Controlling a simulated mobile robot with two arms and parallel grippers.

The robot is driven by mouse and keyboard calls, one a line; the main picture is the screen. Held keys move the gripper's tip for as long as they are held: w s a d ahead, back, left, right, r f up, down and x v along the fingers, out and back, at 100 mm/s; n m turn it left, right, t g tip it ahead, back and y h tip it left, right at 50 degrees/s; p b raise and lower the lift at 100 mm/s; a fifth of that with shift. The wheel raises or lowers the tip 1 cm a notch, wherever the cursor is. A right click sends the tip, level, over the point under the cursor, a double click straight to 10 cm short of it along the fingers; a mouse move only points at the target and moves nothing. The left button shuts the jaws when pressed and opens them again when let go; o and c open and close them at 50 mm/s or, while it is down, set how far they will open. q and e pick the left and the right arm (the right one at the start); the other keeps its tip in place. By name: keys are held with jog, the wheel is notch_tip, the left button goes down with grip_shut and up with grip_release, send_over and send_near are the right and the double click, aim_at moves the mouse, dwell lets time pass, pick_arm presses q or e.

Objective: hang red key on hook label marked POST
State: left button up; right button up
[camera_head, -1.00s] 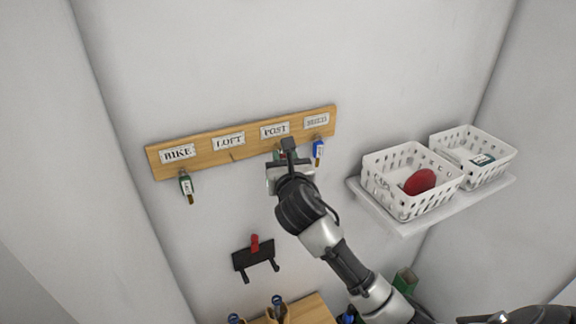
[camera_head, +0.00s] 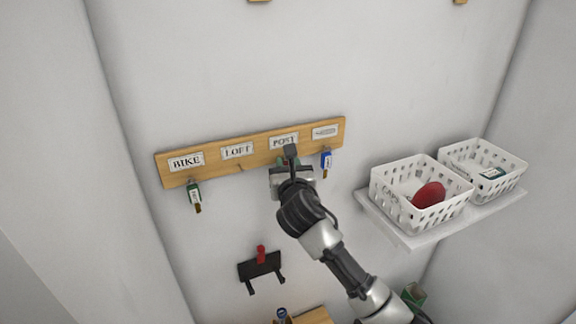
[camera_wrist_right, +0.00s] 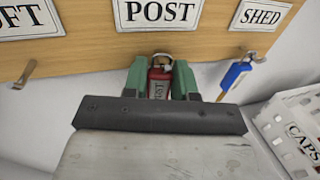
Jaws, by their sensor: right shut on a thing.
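The wooden hook board (camera_head: 210,159) on the wall bears the labels BIKE, LOFT, POST and one that reads SHED in the right wrist view. The POST label (camera_wrist_right: 159,13) is directly above my right gripper (camera_wrist_right: 160,82). My right gripper, also in the head view (camera_head: 291,162), is shut on the red key (camera_wrist_right: 159,84), whose tag sits upright between the green fingertips just under the board. A ring shows at the tag's top; the POST hook is hidden, so I cannot tell whether the ring is on it. My left gripper is not in view.
A green key (camera_head: 195,196) hangs under BIKE and a blue key (camera_head: 326,163) under SHED. The LOFT hook (camera_wrist_right: 25,73) is bare. Two white baskets (camera_head: 408,218) stand on a shelf (camera_head: 425,238) at right. A black wall rack (camera_head: 260,270) is below.

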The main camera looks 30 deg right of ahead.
jog(key=shift+f, duration=0.1)
jog(key=o, duration=1)
jog(key=shift+s+d, duration=0.15)
jog(key=shift+d, duration=0.05)
jog(key=shift+a, duration=0.1)
jog(key=shift+s+a, duration=0.1)
jog(key=b+v, duration=0.3)
jog(key=v, duration=0.7)
jog(key=shift+s, duration=0.3)
